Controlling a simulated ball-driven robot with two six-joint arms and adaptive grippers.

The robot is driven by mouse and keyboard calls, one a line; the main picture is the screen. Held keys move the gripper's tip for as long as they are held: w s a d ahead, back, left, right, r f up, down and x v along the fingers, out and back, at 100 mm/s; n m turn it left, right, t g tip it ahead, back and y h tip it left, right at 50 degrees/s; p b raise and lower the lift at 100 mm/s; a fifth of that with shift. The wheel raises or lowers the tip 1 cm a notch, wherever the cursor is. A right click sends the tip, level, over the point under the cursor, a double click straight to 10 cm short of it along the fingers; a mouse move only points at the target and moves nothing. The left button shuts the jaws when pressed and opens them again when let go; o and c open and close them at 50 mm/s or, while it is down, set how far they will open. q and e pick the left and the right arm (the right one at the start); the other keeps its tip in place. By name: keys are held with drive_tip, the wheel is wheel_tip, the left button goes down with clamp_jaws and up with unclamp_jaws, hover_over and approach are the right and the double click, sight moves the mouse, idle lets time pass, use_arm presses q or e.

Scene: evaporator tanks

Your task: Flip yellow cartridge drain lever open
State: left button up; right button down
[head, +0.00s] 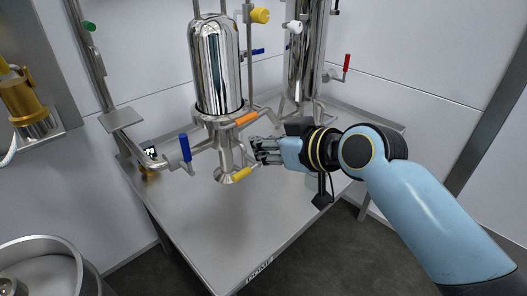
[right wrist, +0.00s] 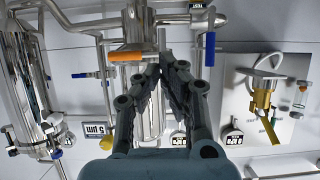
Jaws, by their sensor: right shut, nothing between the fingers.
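The yellow drain lever (head: 240,175) sticks out to the right from the bottom outlet of the polished steel cartridge housing (head: 217,62). My right gripper (head: 256,150) is just above and to the right of this lever, apart from it as far as I can tell. Its fingers point left toward the outlet pipe. In the right wrist view the fingertips (right wrist: 166,62) meet, shut and empty, in front of the steel piping. I cannot make out the yellow drain lever in that view. My left gripper is not in view.
An orange lever (head: 246,118) sits just above my gripper, and a blue lever (head: 185,148) is left of the outlet. A second steel housing (head: 301,62) stands behind. The steel tabletop (head: 215,225) is clear in front. A round steel vessel (head: 45,262) is at lower left.

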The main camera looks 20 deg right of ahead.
drive_tip(key=b, duration=0.2)
hover_over(246, 175)
drive_tip(key=f, duration=0.1)
drive_tip(key=w+f, duration=0.1)
drive_tip(key=f, duration=0.1)
drive_tip(key=shift+a+f, duration=0.2)
drive_tip(key=shift+f, duration=0.1)
drive_tip(key=f, duration=0.1)
drive_tip(key=f+b, duration=0.1)
drive_tip(key=shift+s+d+f, duration=0.15)
drive_tip(key=shift+s+f, duration=0.2)
drive_tip(key=shift+s, duration=0.05)
drive_tip(key=shift+s+f, duration=0.1)
drive_tip(key=shift+f, duration=0.35)
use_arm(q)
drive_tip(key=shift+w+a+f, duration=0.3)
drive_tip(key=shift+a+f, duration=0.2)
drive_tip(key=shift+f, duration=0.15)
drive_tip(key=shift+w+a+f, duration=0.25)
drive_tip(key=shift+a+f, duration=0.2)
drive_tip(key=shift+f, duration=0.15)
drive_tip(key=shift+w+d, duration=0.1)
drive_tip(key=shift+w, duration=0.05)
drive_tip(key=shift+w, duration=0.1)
use_arm(e)
drive_tip(key=shift+d, duration=0.1)
